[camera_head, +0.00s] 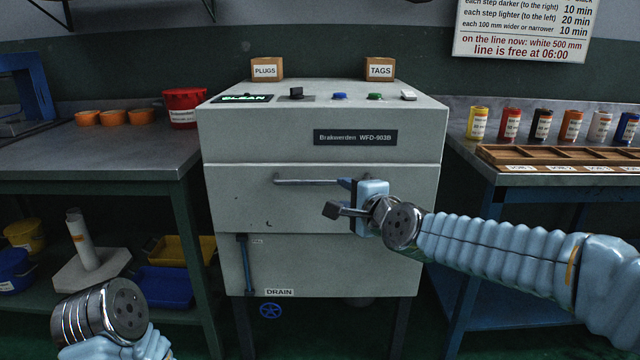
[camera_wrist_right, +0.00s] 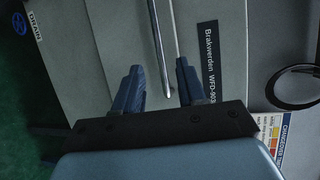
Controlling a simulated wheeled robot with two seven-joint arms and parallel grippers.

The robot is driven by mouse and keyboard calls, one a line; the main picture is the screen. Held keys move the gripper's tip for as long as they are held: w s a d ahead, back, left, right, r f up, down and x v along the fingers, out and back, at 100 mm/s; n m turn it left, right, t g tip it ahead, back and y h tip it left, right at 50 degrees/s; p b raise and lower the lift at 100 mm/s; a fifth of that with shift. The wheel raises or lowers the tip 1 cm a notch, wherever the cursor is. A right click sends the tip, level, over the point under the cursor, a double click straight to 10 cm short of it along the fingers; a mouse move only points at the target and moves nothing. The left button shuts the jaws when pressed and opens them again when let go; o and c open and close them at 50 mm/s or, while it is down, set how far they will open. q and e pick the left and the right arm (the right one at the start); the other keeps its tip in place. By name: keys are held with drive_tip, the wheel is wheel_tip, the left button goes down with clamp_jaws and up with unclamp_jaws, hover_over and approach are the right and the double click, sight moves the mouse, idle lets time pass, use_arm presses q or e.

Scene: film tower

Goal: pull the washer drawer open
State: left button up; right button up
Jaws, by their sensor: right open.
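The washer (camera_head: 322,130) is a pale grey cabinet with a nameplate reading Brakwerden WFD-903B. Its drawer (camera_head: 240,205) is a wide front panel that looks flush with the cabinet, so shut. The drawer handle (camera_head: 305,181) is a horizontal metal bar; its right end is hidden by my right gripper (camera_head: 347,197). In the right wrist view, the handle (camera_wrist_right: 160,45) runs between the two dark blue fingers of my right gripper (camera_wrist_right: 160,86). The fingers are open, with a gap on each side of the bar. Only my left arm's wrist shows at lower left; its gripper is out of view.
A left bench (camera_head: 100,160) and a right bench (camera_head: 500,178) flank the washer. Boxes marked PLUGS (camera_head: 266,68) and TAGS (camera_head: 380,70) stand on top.

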sight(324, 184)
drive_tip(key=x, duration=0.6)
drive_tip(key=p+x, duration=0.1)
drive_tip(key=x, duration=0.6)
drive_tip(key=shift+s+f, duration=0.1)
drive_tip(key=shift+f, duration=0.1)
clamp_jaws()
